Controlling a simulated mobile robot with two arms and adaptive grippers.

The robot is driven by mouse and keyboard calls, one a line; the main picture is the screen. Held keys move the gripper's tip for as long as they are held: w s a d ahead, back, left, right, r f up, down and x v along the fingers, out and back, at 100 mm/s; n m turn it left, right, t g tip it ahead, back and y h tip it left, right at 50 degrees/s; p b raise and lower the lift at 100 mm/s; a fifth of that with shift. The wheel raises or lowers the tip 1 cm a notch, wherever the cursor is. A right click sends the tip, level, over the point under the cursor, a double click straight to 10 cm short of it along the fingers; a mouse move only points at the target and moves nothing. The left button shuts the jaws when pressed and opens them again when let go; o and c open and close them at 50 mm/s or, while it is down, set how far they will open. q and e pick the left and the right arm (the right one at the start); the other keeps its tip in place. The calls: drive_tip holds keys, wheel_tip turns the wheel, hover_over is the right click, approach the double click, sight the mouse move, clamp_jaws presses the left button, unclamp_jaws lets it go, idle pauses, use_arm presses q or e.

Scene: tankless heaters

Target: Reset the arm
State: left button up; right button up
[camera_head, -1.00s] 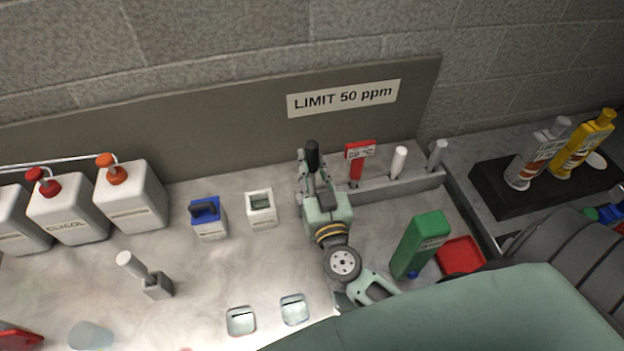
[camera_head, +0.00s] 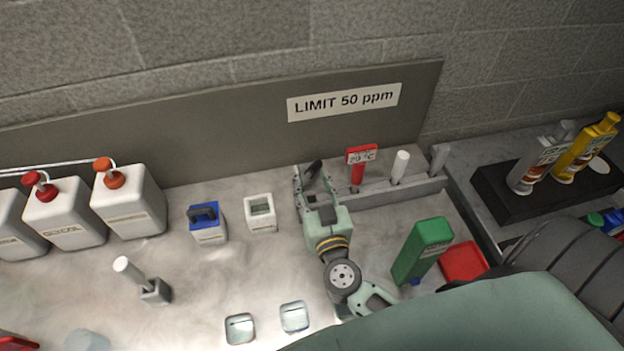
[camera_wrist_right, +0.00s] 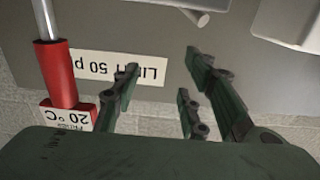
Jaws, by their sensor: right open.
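My right gripper (camera_head: 309,172) is open in the head view, at the left end of the grey rack (camera_head: 405,189). In the right wrist view its spread fingers (camera_wrist_right: 163,85) have nothing visible between them. A red probe (camera_head: 358,170) with a "20 °C" label stands just right of the gripper and also shows in the right wrist view (camera_wrist_right: 59,75). My left gripper is not in view.
A white probe (camera_head: 400,167) and a grey one (camera_head: 438,160) stand in the rack. A green box (camera_head: 423,250) and red tray (camera_head: 464,262) lie right of my arm. A white device (camera_head: 260,212) and blue device (camera_head: 207,223) stand left. The back panel (camera_head: 230,130) is close behind.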

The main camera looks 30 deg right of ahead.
drive_tip(key=b+v, duration=0.1)
drive_tip(key=v, duration=0.6)
drive_tip(key=shift+r, duration=0.1)
